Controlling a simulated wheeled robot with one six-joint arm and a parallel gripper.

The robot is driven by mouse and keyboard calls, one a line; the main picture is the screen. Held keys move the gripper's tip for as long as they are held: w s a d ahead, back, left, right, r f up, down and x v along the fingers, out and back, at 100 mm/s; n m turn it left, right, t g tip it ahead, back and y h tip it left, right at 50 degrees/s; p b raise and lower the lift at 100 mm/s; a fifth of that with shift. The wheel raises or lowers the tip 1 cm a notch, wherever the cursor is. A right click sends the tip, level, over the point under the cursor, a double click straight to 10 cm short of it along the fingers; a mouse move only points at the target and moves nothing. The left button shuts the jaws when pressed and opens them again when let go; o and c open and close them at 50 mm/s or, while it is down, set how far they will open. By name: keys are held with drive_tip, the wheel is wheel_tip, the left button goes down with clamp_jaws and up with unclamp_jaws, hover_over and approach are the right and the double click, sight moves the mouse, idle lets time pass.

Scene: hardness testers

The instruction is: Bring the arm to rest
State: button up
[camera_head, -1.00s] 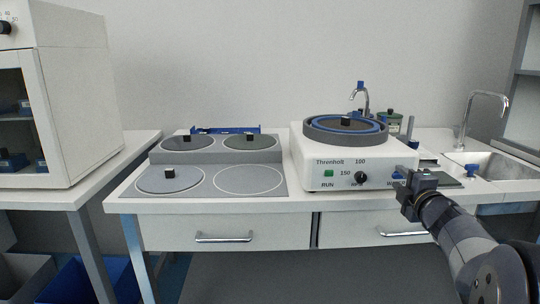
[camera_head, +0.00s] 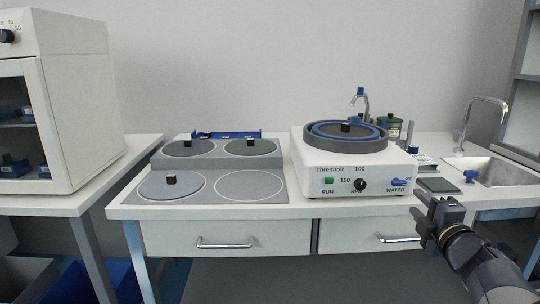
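My gripper (camera_head: 422,218) is at the lower right, in front of the bench edge and below the polishing machine's right corner. Its fingers point left and are small and dark, and I see no object between them. I cannot tell how far apart they are. My arm runs from it to the lower right corner. The white polishing machine (camera_head: 343,181) stands on the bench, with a round bowl on top, a green RUN button (camera_head: 328,181), a black knob (camera_head: 360,185) and a blue WATER switch (camera_head: 399,182).
Left of the machine is a grey stepped plate (camera_head: 217,160) with round discs, several bearing black knobs. A sink (camera_head: 500,172) with a tap is at the right. A white cabinet (camera_head: 85,110) stands at the far left. The bench (camera_head: 210,212) has drawers below; floor space in front is free.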

sight(401, 183)
drive_tip(key=w+b, duration=0.2)
drive_tip(key=w, duration=0.7)
drive_tip(key=shift+w+a, duration=0.1)
drive_tip(key=shift+a, duration=0.1)
drive_tip(key=m+p, duration=0.1)
drive_tip(key=m, duration=0.1)
drive_tip(key=shift+s+d+r+m+p, duration=0.1)
drive_tip(key=shift+s+r+m+p, duration=0.1)
drive_tip(key=shift+r+m+p, duration=0.15)
drive_tip(key=m+p, duration=0.4)
drive_tip(key=m, duration=0.2)
drive_tip(key=m+p, duration=0.2)
drive_tip(key=m, duration=0.2)
drive_tip(key=shift+d+p, duration=0.1)
drive_tip(key=shift+p, duration=0.25)
drive_tip(key=m+p, duration=0.3)
drive_tip(key=m, duration=0.2)
drive_tip(key=shift+s+d+f+m, duration=0.1)
drive_tip(key=shift+s+m, duration=0.05)
drive_tip(key=shift+m, duration=0.2)
drive_tip(key=shift+s, duration=1.25)
drive_tip(key=shift+f, duration=0.1)
